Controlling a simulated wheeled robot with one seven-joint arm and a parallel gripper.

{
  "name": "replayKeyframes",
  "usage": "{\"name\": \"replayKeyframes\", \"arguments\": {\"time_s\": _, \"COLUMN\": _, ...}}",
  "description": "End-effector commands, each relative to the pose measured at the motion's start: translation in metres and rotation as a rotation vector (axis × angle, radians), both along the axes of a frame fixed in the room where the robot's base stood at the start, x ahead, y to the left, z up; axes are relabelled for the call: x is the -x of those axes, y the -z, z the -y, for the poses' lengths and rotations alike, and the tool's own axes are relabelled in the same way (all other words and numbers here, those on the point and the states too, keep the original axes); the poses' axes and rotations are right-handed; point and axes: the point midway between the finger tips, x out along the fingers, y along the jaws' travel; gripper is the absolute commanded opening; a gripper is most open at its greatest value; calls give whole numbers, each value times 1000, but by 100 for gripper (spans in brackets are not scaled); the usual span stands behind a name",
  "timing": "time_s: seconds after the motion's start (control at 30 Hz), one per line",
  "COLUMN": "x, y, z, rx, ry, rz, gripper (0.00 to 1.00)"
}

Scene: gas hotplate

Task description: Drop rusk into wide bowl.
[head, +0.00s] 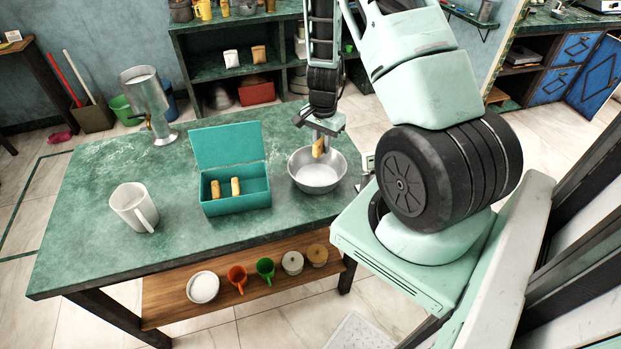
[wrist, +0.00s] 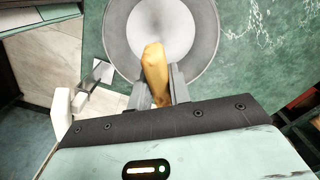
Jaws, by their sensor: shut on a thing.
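The rusk (head: 318,147) is a golden-brown stick held upright above the wide bowl. In the wrist view the rusk (wrist: 155,72) sits between the two fingers. My gripper (head: 319,139) is shut on it; its fingers also show in the wrist view (wrist: 157,90). The wide bowl (head: 305,178) is round, metallic and grey, near the right end of the green table. In the wrist view the bowl (wrist: 205,45) lies beneath the rusk, and its inside looks empty where visible. The gripper and rusk hide part of the bowl.
An open teal box (head: 236,204) with two rusks (head: 236,186) stands left of the bowl. A white mug (head: 134,208) and a metal urn (head: 150,105) stand farther left on the green table (head: 95,180). A shelf below holds cups and jars.

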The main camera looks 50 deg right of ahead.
Motion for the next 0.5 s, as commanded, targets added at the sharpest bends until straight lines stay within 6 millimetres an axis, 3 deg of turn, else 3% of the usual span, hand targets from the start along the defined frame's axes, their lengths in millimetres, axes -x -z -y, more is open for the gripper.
{"name": "replayKeyframes", "arguments": {"time_s": 0.3, "x": 0, "y": 39, "z": 0, "rx": 0, "ry": 1, "rz": 0, "gripper": 0}}
{"name": "replayKeyframes", "arguments": {"time_s": 0.5, "x": 0, "y": 54, "z": 0, "rx": 0, "ry": 1, "rz": 0, "gripper": 0}}
